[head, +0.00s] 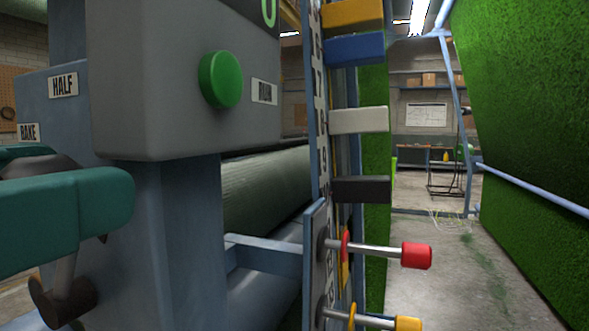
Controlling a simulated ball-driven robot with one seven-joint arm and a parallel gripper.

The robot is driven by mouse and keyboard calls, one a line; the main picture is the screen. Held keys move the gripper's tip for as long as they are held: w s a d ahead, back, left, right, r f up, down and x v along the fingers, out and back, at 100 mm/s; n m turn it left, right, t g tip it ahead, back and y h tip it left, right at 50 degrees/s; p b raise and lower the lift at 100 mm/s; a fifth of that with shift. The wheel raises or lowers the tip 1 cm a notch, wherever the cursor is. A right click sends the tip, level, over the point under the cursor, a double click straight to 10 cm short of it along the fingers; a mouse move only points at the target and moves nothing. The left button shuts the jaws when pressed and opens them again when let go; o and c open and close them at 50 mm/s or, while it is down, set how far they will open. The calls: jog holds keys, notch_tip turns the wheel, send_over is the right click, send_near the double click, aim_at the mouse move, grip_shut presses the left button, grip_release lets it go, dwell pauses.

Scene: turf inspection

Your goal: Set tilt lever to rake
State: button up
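The tilt lever (62,278) is at the lower left in the head view, partly hidden. Its grey shaft rises from a brown rounded base and passes behind a teal finger. My gripper (100,168) shows as two teal fingers entering from the left edge. A dark grey rounded piece, seemingly the lever's top, lies between them. I cannot tell whether the fingers press on it. The rake label (28,131) is on the blue-grey panel just above the fingers. The half label (63,85) is higher and to its right.
A grey box with a green button (220,79) stands right of the lever. Beyond it are a red-tipped rod (416,255) and a yellow-tipped rod (408,323). A green turf sheet (520,100) hangs at right. Concrete floor (440,275) is open between.

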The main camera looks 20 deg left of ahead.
grip_shut()
dwell(0.3)
jog(key=shift+a+r, duration=0.1)
jog(key=a+n+p, duration=0.1)
jog(key=n, duration=0.1)
jog(key=a+r+n+p, duration=0.1)
jog(key=a+n+p, duration=0.3)
jog(key=shift+w+r, duration=0.2)
jog(key=shift+r, duration=0.15)
jog(key=shift+w+a+f+n+p, duration=0.1)
jog(key=shift+a+f+n+p, duration=0.2)
jog(key=shift+a+n+p, duration=0.65)
jog(key=shift+w+a+f+n+p, duration=0.1)
jog(key=shift+a+f+n+p, duration=0.2)
jog(key=shift+a+n+p, duration=0.55)
jog(key=shift+a+f+n+p, duration=0.3)
jog(key=shift+a+n+p, duration=0.3)
jog(key=shift+a+n, duration=0.5)
jog(key=shift+d+n, duration=0.15)
jog(key=shift+n, duration=0.15)
grip_release()
